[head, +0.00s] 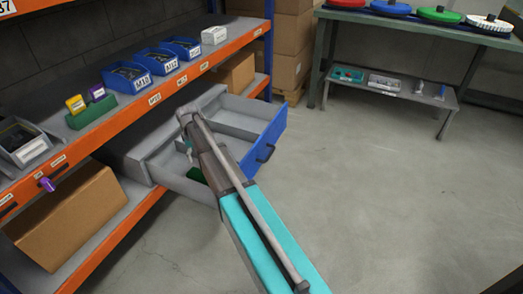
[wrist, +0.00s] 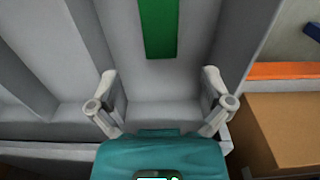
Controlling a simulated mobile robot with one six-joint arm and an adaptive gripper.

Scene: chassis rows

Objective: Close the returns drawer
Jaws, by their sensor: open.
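The returns drawer (head: 237,119) is pulled out from under the orange-edged shelf. Its blue front (head: 264,138) carries a dark handle (head: 265,153) on the outside. A green strip (head: 196,175) lies inside the drawer and also shows in the wrist view (wrist: 158,28). My gripper is over the drawer's interior, behind the blue front; in the head view my arm largely hides it. In the wrist view my gripper (wrist: 160,98) is open and empty, with its two fingers apart above grey drawer surfaces. Whether the fingers touch the drawer cannot be told.
Cardboard boxes (head: 68,215) stand on the lower shelf. Blue bins (head: 155,61) and a green tray (head: 92,111) sit on the upper shelf (head: 130,108). A green-topped table (head: 420,27) stands at the back right. The floor (head: 370,200) right of the drawer is clear.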

